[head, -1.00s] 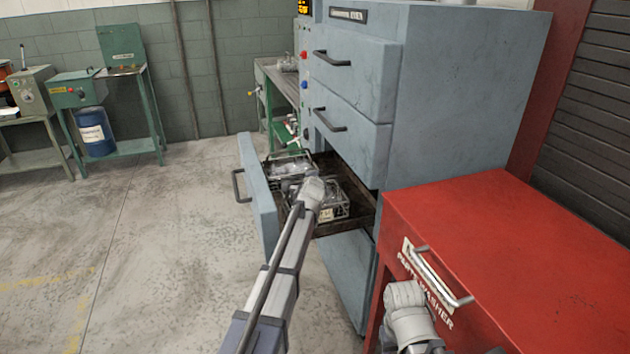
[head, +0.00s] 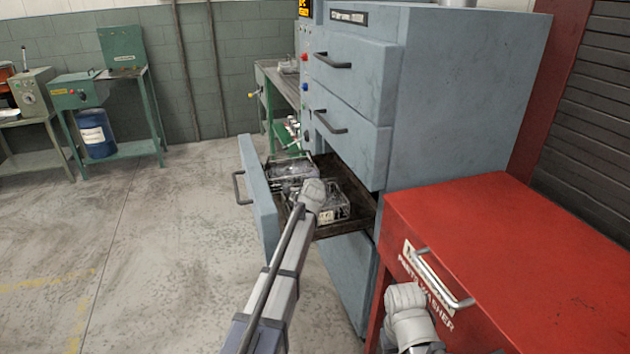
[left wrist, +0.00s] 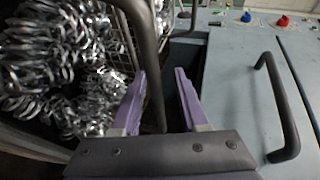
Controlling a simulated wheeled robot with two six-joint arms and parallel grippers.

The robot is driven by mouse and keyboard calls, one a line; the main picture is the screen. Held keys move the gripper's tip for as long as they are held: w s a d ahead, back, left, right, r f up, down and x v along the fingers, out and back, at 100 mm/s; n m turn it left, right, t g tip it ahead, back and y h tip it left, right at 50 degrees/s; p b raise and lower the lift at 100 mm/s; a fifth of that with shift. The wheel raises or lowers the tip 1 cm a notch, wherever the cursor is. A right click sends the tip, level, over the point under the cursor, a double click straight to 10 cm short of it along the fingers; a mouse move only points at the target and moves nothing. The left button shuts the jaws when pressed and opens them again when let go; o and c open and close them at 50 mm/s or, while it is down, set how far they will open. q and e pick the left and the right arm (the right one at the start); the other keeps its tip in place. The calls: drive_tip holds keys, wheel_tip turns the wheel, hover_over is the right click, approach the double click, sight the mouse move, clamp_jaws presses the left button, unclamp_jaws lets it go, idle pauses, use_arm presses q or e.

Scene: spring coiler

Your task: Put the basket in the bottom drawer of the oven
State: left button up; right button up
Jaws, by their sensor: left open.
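The blue-grey oven (head: 455,110) stands at the centre right in the head view. A wire basket of shiny metal coils (head: 287,170) sits towards the drawer's far side, and a second basket (head: 336,212) sits nearer, partly behind my left arm. In the left wrist view a basket (left wrist: 118,42) with coils (left wrist: 50,75) fills the left side. My left gripper (left wrist: 160,78) is open, with a dark handle bar (left wrist: 150,55) between its purple fingers. My right gripper cannot be seen; only its arm shows.
A red parts washer (head: 480,225) with a metal handle stands at the right, close to the drawer. Two closed oven drawers with handles (head: 333,60) are above the open one. Green benches (head: 125,110) line the back left. The floor at left is clear.

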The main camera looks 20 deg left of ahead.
use_arm(q)
drive_tip(key=p+v, duration=0.3)
drive_tip(key=v, duration=0.9)
drive_tip(key=shift+p, duration=0.35)
drive_tip(key=s+d+f+n+g+h, duration=0.1)
drive_tip(key=s+d+f+n+g, duration=0.2)
drive_tip(key=s+d+f, duration=0.3)
drive_tip(key=s+d+f+n+g, duration=0.2)
drive_tip(key=s+d+f+g, duration=0.15)
drive_tip(key=s, duration=0.55)
drive_tip(key=s+d+f+n+g, duration=0.1)
drive_tip(key=s+d+g, duration=0.1)
drive_tip(key=s, duration=0.5)
drive_tip(key=s+d+f+n+g, duration=0.2)
drive_tip(key=s+d+g, duration=0.1)
drive_tip(key=s, duration=0.5)
drive_tip(key=s+d+f+n+g+h, duration=0.1)
drive_tip(key=s+d+f+n+g, duration=0.1)
drive_tip(key=s+d, duration=0.2)
drive_tip(key=s, duration=0.3)
drive_tip(key=shift+s, duration=0.25)
drive_tip(key=shift+g, duration=0.25)
